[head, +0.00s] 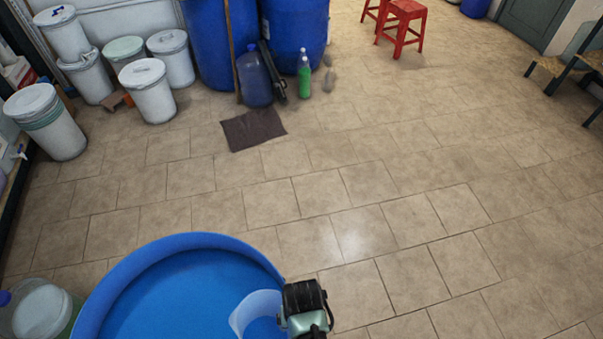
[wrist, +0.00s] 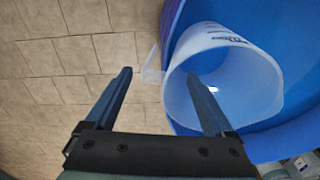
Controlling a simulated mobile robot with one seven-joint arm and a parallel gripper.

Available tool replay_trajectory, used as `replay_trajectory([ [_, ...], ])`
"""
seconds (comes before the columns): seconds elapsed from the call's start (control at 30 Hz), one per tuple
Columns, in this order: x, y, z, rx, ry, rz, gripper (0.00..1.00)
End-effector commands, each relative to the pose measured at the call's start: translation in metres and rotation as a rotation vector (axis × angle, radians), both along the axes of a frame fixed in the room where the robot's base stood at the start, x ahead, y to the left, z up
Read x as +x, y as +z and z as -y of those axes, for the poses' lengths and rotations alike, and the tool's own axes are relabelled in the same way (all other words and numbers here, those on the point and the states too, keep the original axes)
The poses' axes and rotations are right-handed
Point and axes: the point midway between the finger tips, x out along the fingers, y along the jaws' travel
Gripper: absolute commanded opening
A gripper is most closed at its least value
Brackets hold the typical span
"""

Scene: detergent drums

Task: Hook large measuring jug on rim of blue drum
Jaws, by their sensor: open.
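The blue drum (head: 190,243) stands open at the bottom of the head view, with blue contents or an inner surface showing. The large measuring jug (head: 257,308), translucent white, is inside the drum against its right rim. In the wrist view the jug (wrist: 262,80) has its mouth toward the camera, and its pale handle piece (wrist: 152,68) shows at the left, outside the drum's rim (wrist: 170,25). My gripper (wrist: 160,78) is open. Its right finger overlaps the jug's mouth and its left finger is over the floor. Contact with the jug cannot be told.
A clear tub (head: 42,312) stands left of the drum. Several white lidded buckets (head: 148,92), blue barrels (head: 297,30), a green bottle (head: 304,80) and a dark mat (head: 253,129) are farther back. Red stools (head: 405,25) stand at the back. The tiled floor right of the drum is clear.

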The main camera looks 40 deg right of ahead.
Motion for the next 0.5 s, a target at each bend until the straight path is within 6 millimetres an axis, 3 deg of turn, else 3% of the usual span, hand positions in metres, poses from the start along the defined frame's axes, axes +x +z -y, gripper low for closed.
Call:
replay_trajectory([
  [0.3, 0.001, 0.064, 0.0, -0.001, 0.001, 0.005, 0.87],
  [0.5, 0.0, 0.094, 0.001, -0.001, 0.0, 0.003, 0.87],
])
